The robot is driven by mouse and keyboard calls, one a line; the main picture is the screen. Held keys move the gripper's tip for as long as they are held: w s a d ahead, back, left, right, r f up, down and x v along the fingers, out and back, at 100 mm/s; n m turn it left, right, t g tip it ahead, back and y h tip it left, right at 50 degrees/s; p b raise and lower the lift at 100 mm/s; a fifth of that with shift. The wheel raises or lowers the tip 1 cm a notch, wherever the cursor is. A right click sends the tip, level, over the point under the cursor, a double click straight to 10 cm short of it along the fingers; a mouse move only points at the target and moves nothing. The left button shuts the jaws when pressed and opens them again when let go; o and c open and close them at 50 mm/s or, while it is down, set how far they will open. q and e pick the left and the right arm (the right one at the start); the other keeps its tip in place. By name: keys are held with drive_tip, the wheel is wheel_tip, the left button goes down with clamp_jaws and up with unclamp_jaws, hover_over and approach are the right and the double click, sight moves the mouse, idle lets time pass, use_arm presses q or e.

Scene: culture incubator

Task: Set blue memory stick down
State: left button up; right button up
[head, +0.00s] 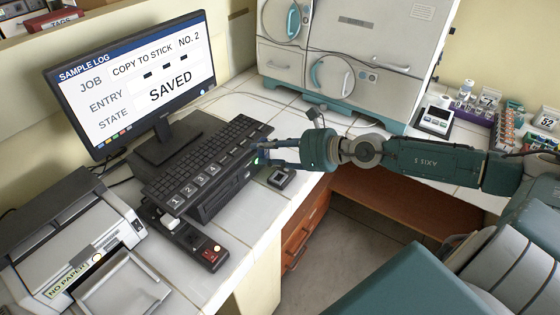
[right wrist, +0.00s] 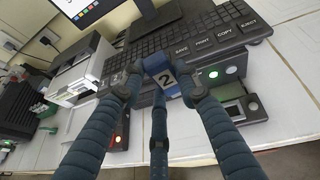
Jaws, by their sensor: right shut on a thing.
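The blue memory stick (right wrist: 168,80), marked 2, is between the fingertips of my right gripper (right wrist: 164,88) in the right wrist view. My right gripper is shut on it. In the head view my right gripper (head: 268,153) is at the right end of the dark computer box (head: 215,193), beside a green light. The stick is not clearly visible there behind the fingers. I cannot tell whether its far end touches the box or a port. The monitor (head: 135,80) reads "COPY TO STICK NO. 2" and "SAVED". My left gripper is not in view.
The keyboard (head: 205,158) lies above the box. A small dark device (head: 281,177) is on the tiles just right of it. A black strip with a red-lit switch (head: 210,250) and the printer (head: 75,240) are left. The incubator (head: 350,50) stands behind. Bare tiles (head: 235,268) lie in front.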

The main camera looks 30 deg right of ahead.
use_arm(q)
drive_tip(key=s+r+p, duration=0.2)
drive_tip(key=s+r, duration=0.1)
use_arm(e)
drive_tip(key=w+d+r+m+t+h, duration=0.1)
drive_tip(key=w+d+r+h, duration=0.1)
drive_tip(key=d+r, duration=0.45)
drive_tip(key=b, duration=0.4)
hover_over(281, 180)
wheel_tip(281, 180, down, 11)
drive_tip(key=shift+m, duration=0.4)
wheel_tip(281, 180, down, 5)
drive_tip(key=shift+r, duration=0.2)
drive_tip(key=shift+f+b, duration=0.35)
drive_tip(key=shift+f, duration=0.25)
wheel_tip(281, 180, down, 3)
drive_tip(key=shift+f+b, duration=0.15)
drive_tip(key=shift+b, duration=0.2)
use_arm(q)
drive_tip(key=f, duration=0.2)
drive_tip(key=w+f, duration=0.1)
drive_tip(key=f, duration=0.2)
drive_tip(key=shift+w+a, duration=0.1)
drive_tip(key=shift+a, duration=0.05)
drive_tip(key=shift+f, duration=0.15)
use_arm(e)
drive_tip(key=o, duration=0.5)
drive_tip(key=shift+f, duration=0.15)
drive_tip(key=shift+o, duration=0.8)
